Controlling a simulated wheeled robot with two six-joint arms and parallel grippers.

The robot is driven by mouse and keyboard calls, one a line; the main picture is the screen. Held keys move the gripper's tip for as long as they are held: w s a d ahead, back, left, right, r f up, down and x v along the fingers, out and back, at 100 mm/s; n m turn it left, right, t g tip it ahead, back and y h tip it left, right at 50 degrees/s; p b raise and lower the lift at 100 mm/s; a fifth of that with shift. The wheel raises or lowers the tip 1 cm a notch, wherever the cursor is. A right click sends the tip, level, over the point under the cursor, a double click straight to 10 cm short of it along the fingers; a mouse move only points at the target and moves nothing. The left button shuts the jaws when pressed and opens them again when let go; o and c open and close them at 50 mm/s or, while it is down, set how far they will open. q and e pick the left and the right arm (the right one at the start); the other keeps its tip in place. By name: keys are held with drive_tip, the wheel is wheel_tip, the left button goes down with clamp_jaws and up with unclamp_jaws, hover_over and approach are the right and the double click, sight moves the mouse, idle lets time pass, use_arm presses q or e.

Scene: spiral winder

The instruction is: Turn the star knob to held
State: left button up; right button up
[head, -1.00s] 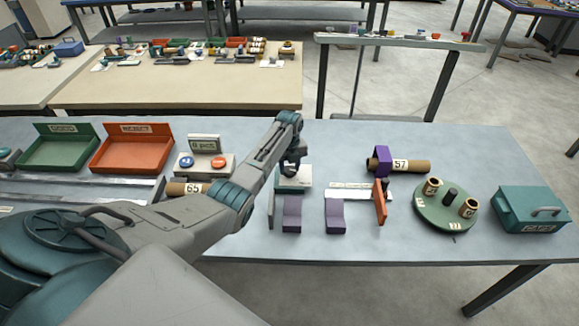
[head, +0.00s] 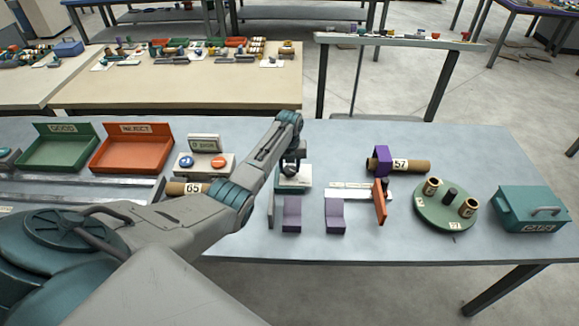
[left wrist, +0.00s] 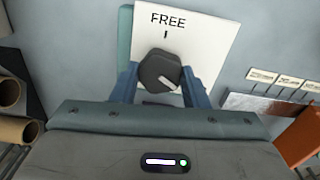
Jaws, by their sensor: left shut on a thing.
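The star knob (left wrist: 160,70) is a dark round knob with a white pointer mark, seen in the left wrist view. It sits on a white plate marked FREE (left wrist: 205,25), with a short tick under the word. The pointer mark lies toward the knob's lower right, away from the tick. My left gripper (left wrist: 158,82) has its blue fingers shut on the knob from both sides. In the head view my left gripper (head: 291,165) is over the teal-and-white knob base (head: 293,186) and mostly hides the knob. The held label is not readable. My right gripper is not in view.
Purple blocks (head: 334,216) and an orange upright plate (head: 379,202) stand near the base. A tube marked 57 (head: 415,166), a green turntable (head: 430,212) and a teal box (head: 531,210) are to the right. Green (head: 28,162) and orange (head: 100,162) trays are at left.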

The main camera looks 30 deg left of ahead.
sight(290, 169)
use_arm(q)
drive_tip(key=o, duration=1)
drive_tip(key=shift+w+r, duration=0.1)
drive_tip(key=shift+r, duration=0.05)
drive_tip(key=shift+c, duration=0.2)
wheel_tip(290, 169, up, 11)
drive_tip(key=b, duration=0.3)
drive_tip(key=shift+f, duration=0.2)
